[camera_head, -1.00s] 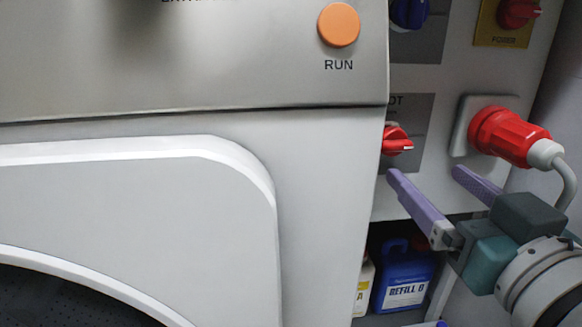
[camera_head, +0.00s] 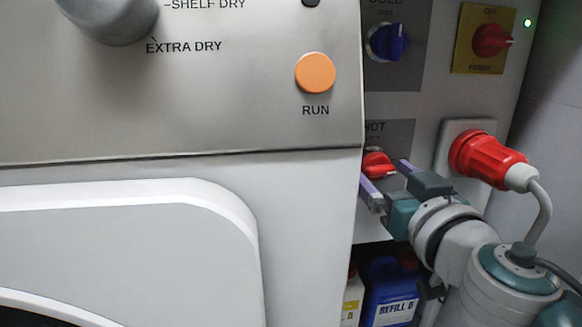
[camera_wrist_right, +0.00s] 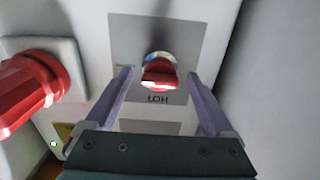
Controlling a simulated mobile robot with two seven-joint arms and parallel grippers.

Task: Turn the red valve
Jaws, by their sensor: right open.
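The red valve (camera_head: 377,165) sits on a grey plate labelled HOT, on the white side panel right of the machine front. It also shows in the right wrist view (camera_wrist_right: 159,72), where the plate appears upside down. My right gripper (camera_head: 386,174) is open, its purple fingers reaching toward the valve. In the right wrist view the fingertips (camera_wrist_right: 158,80) stand on either side of the valve, with a gap on both sides. Nothing is held. Part of the valve plate is hidden behind the gripper in the head view. My left gripper is not in view.
A red plug (camera_head: 486,158) with a grey cable is close right of the gripper. A blue valve (camera_head: 387,42) and a red power switch (camera_head: 491,40) are above. The machine front with an orange RUN button (camera_head: 315,73) stands left. A blue bottle (camera_head: 390,290) is below.

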